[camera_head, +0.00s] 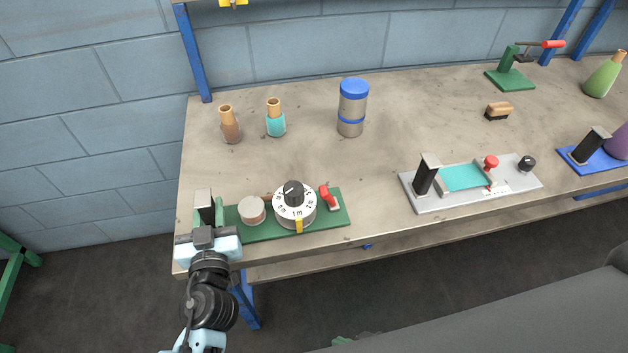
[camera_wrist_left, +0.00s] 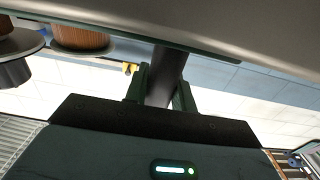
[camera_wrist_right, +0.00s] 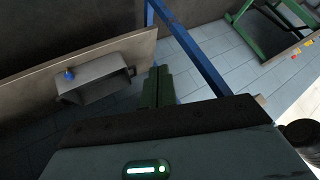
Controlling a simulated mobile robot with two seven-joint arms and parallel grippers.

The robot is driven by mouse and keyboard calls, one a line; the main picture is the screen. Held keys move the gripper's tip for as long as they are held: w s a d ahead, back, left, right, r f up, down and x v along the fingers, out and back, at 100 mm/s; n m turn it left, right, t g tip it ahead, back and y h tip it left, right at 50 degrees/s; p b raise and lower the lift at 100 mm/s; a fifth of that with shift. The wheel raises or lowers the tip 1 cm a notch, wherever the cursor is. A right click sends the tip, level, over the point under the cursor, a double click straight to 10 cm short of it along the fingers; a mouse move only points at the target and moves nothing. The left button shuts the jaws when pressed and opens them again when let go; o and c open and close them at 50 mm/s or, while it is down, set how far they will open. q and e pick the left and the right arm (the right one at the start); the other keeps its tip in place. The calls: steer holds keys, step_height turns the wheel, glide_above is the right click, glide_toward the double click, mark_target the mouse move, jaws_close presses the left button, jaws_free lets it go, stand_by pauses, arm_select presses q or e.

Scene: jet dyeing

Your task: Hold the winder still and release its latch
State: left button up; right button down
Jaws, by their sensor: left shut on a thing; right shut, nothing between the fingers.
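The winder (camera_head: 257,234) is a green base plate at the table's front left. It carries a white numbered dial (camera_head: 295,206) with a black knob, a pale round-topped cylinder (camera_head: 252,210) and a red lever (camera_head: 329,198) at its right, probably the latch. A dark upright handle stands at its left end. My left gripper (camera_head: 206,217) is shut on this handle, which shows between the fingers in the left wrist view (camera_wrist_left: 168,75). My right gripper (camera_wrist_right: 158,85) is shut and empty in the right wrist view, away from the winder. It is outside the head view.
A brown bottle (camera_head: 230,125), a teal bottle (camera_head: 276,120) and a blue-lidded canister (camera_head: 352,108) stand behind the winder. A grey device (camera_head: 470,201) with a red knob is to the right. The table between is clear. A blue table leg (camera_wrist_right: 190,50) shows near my right gripper.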

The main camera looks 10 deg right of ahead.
steer(key=w+a+r+n+g+y, duration=0.1)
steer(key=w+a+r+n+y, duration=0.1)
steer(key=w+a+r+y, duration=0.3)
steer(key=w+a+r+n+g+y, duration=0.2)
steer(key=w+a+r+n+g, duration=0.4)
steer(key=a+r, duration=0.4)
step_height(320, 180, up, 18)
steer(key=r+n+h, duration=0.1)
steer(key=n+h, duration=0.7)
steer(key=h, duration=0.2)
glide_above(310, 193)
steer(key=d, duration=0.3)
steer(key=shift+d+f, duration=0.1)
steer(key=shift+f, duration=0.2)
steer(key=x, duration=1)
steer(key=shift+w, duration=0.15)
